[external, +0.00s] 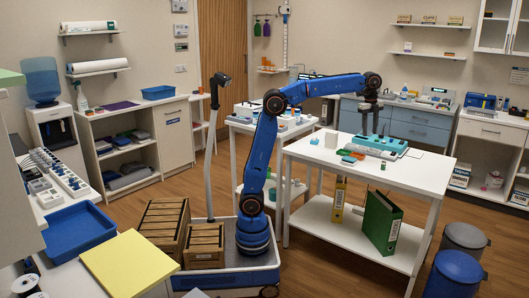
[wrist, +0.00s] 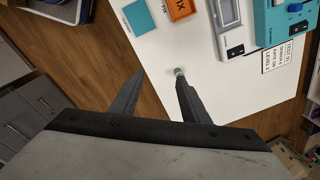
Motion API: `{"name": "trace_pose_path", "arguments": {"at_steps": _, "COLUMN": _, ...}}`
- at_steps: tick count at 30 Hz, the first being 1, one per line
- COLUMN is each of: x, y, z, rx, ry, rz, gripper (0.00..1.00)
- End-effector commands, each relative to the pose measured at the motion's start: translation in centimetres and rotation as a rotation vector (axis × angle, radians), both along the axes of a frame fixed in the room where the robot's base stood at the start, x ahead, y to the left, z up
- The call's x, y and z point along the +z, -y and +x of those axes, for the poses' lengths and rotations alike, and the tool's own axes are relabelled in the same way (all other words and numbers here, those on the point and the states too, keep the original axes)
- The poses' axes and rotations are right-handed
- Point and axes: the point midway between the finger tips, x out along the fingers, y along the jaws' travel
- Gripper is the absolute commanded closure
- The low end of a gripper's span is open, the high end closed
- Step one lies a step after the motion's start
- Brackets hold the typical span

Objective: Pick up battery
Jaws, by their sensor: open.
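A small pale, greenish cylinder (wrist: 179,71), which looks like the battery, stands on the white table (wrist: 215,75) in the wrist view. It is right by the tip of my right finger, which covers part of the view there. My gripper (wrist: 160,76) is open, with nothing between its fingers. Whether a finger touches the cylinder I cannot tell. In the external view my gripper (external: 372,128) hangs over the back part of the table, near a teal device (external: 391,144). A small greenish item (external: 383,166) there may be the same cylinder.
An orange box (wrist: 182,8), a teal square (wrist: 138,17) and a grey frame-like part (wrist: 228,14) lie close to the cylinder. The table edge runs near my left finger, with wooden floor beyond.

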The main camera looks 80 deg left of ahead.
Motion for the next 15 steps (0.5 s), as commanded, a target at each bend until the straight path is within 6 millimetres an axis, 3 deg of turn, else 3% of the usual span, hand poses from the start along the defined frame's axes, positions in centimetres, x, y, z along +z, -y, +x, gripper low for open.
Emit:
{"name": "trace_pose_path", "arguments": {"at_steps": 1, "x": -0.1, "y": 0.5, "z": 1.6, "rx": -0.044, "ry": -0.012, "rz": 0.005, "gripper": 0.58}}
{"name": "trace_pose_path", "arguments": {"at_steps": 6, "x": -0.1, "y": 1.9, "z": 5.7, "rx": -0.196, "ry": -0.046, "rz": 0.017, "gripper": 0.58}}
{"name": "trace_pose_path", "arguments": {"at_steps": 9, "x": -0.2, "y": 2.5, "z": 7.4, "rx": -0.266, "ry": -0.063, "rz": 0.022, "gripper": 0.58}}
{"name": "trace_pose_path", "arguments": {"at_steps": 15, "x": -0.4, "y": 3.2, "z": 9.1, "rx": -0.342, "ry": -0.08, "rz": 0.025, "gripper": 0.58}}
